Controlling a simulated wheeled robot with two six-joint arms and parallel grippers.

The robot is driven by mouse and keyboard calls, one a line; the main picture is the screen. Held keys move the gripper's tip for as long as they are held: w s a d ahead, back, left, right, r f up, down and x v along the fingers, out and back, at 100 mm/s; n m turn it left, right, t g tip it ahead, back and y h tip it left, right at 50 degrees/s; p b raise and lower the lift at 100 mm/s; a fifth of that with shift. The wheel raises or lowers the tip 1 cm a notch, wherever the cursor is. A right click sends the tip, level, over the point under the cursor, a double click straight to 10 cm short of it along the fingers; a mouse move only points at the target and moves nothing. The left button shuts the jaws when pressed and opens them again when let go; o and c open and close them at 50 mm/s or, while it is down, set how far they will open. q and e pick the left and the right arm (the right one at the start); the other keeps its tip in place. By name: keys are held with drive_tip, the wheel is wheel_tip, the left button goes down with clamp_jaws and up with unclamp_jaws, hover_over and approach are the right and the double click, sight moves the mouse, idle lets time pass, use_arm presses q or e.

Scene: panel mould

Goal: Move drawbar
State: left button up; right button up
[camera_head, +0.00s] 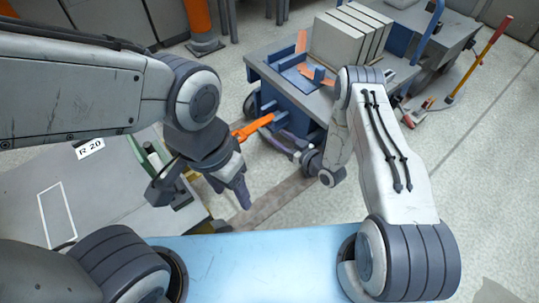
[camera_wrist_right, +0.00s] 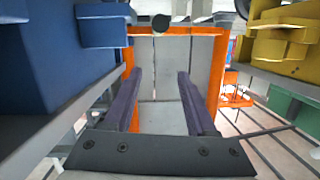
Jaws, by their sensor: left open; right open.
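The orange drawbar (camera_head: 252,128) sticks out to the left from the low front of the blue-and-grey cart (camera_head: 292,108) in the head view. My right gripper (camera_head: 280,137) is open beside the drawbar, at the cart's front; whether they touch is hidden. In the right wrist view my right gripper (camera_wrist_right: 160,75) has its two purple fingers apart with nothing clasped between them. An orange frame (camera_wrist_right: 165,31) stands around and beyond the fingers there; I cannot tell if it is the drawbar. My left gripper (camera_head: 240,192) is open and empty, pointing down left of the cart.
Grey panels (camera_head: 345,42) stand on the cart. A grey table (camera_head: 105,185) marked R 20 is at the left. A pallet truck with a red-and-yellow handle (camera_head: 480,62) stands at the right. A blue part (camera_wrist_right: 55,50) and yellow part (camera_wrist_right: 285,40) flank the right gripper.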

drive_tip(key=s+d+f+m+t+b, duration=0.2)
drive_tip(key=s+f+b, duration=0.15)
drive_tip(key=f, duration=0.35)
drive_tip(key=b+x, duration=0.1)
drive_tip(key=x, duration=0.2)
drive_tip(key=b+x, duration=0.1)
drive_tip(key=x, duration=0.1)
drive_tip(key=b+x, duration=0.2)
drive_tip(key=x, duration=0.1)
drive_tip(key=shift+w+a+r, duration=0.2)
drive_tip(key=shift+w+r, duration=0.05)
drive_tip(key=shift+r, duration=0.05)
drive_tip(key=shift+w+a+r, duration=0.15)
drive_tip(key=shift+w+a, duration=0.15)
drive_tip(key=shift+w, duration=0.2)
use_arm(q)
wheel_tip(320, 180, down, 10)
use_arm(e)
clamp_jaws()
drive_tip(key=shift+s, duration=0.1)
